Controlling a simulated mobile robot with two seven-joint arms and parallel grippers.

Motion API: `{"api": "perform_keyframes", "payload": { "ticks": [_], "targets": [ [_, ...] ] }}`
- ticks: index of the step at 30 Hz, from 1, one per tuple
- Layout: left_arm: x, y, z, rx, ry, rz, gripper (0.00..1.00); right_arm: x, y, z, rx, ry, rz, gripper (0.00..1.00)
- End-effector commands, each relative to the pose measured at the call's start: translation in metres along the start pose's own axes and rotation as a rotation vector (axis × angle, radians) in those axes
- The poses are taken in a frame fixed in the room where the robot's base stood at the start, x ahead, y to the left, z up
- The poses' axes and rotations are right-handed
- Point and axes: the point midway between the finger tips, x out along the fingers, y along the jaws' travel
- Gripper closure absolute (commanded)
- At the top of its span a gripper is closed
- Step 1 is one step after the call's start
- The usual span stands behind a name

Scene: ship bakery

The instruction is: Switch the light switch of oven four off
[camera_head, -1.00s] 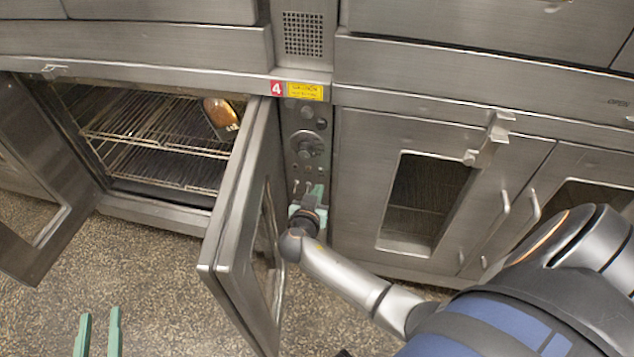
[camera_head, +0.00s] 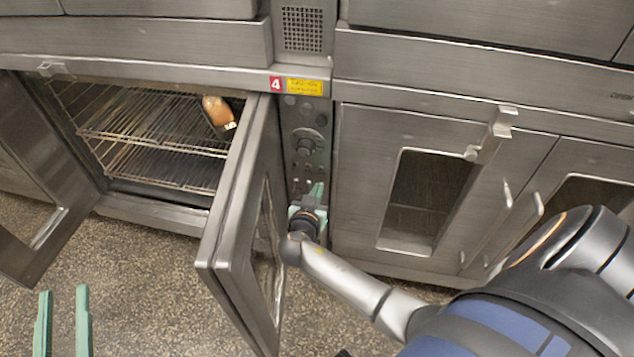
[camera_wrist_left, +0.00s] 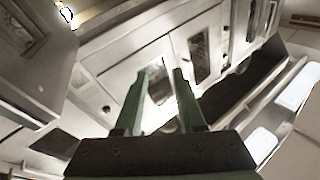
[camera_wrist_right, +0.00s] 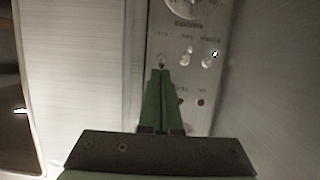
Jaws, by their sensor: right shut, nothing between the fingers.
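The control panel (camera_head: 303,150) of oven four is a narrow steel strip below the red number 4 label (camera_head: 276,84) in the head view. In the right wrist view, a left toggle switch (camera_wrist_right: 161,61), a middle one (camera_wrist_right: 186,58) and a right one (camera_wrist_right: 209,60) stand in a row under a dial (camera_wrist_right: 185,8). Their labels are too blurred to read surely. My right gripper (camera_wrist_right: 160,71) is shut and empty, its tips just below the left toggle; contact cannot be told. My left gripper (camera_head: 63,292) is open and empty over the floor at lower left.
The open oven door (camera_head: 238,225) stands close to the left of my right gripper. A loaf (camera_head: 217,110) sits on the oven rack (camera_head: 150,125). Another door (camera_head: 30,190) is open at far left. The closed oven door (camera_head: 385,200) lies right of the panel.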

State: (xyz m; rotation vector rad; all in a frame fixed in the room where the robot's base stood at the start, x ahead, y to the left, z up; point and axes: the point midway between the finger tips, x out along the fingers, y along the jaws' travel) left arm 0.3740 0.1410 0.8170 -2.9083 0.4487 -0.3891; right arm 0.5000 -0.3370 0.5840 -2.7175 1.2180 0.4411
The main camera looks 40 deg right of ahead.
Motion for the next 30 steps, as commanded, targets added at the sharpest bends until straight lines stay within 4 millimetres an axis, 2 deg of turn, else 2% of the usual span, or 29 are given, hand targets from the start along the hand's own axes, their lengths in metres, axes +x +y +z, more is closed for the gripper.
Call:
{"api": "perform_keyframes", "payload": {
  "ticks": [12, 30],
  "targets": [
    [0.002, -0.003, -0.031, 0.035, 0.128, -0.003, 0.61, 0.001, 0.001, 0.003, 0.0, 0.017, 0.001, 1.0],
    [-0.006, -0.001, -0.078, 0.095, 0.324, 0.011, 0.61, 0.001, 0.002, 0.004, -0.001, 0.05, 0.001, 1.0]
  ]
}}
